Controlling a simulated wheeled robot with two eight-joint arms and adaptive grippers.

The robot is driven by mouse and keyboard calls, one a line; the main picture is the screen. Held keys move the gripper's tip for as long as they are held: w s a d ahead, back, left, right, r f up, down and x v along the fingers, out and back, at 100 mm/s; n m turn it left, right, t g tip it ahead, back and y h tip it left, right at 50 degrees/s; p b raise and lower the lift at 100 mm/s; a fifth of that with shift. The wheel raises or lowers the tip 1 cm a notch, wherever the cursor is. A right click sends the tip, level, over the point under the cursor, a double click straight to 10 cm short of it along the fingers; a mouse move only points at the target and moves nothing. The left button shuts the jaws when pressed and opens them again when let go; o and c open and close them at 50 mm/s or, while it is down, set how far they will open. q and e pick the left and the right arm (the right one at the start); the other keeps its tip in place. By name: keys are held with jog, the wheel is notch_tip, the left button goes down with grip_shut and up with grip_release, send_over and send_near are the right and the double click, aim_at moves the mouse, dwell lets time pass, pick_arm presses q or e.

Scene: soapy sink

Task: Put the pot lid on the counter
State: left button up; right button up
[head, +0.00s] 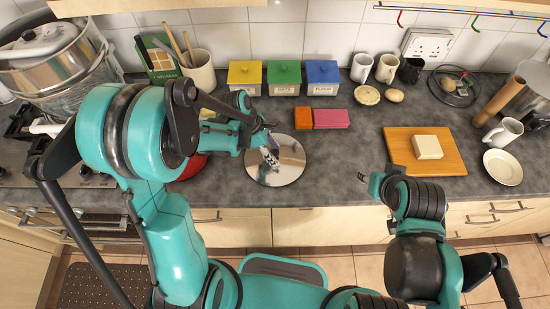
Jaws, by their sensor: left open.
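A round, shiny silver disc (288,173), which looks like a metal lid, lies flat on the grey counter (340,175) near its front edge. My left gripper (270,158) is open, pointing down over the disc's upper left part. I cannot tell whether its fingertips touch it, and they hide part of its middle. My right gripper (368,182) is by the counter's front edge, left of the wooden board; its fingers are too small to read. A large metal pot (62,75) stands at the far left, with a pale, lid-like piece on top.
An orange and pink block pair (322,118) lies behind the disc. Yellow, green and blue canisters (284,78) stand by the wall. A wooden board (440,165) carries a pale block. A red item is partly hidden by my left arm.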

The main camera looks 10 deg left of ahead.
aim_at(274, 153)
pick_arm(q)
grip_shut()
jog(key=shift+r, duration=0.15)
jog(key=shift+r, duration=0.25)
notch_tip(274, 153, up, 4)
jog(key=shift+s+d+p, duration=0.1)
jog(key=shift+d+p, duration=0.05)
jog(key=shift+p, duration=0.7)
jog(key=s+d+r+p, duration=0.2)
jog(key=d+r, duration=0.4)
jog(key=d, duration=0.5)
jog(key=shift+s, duration=0.7)
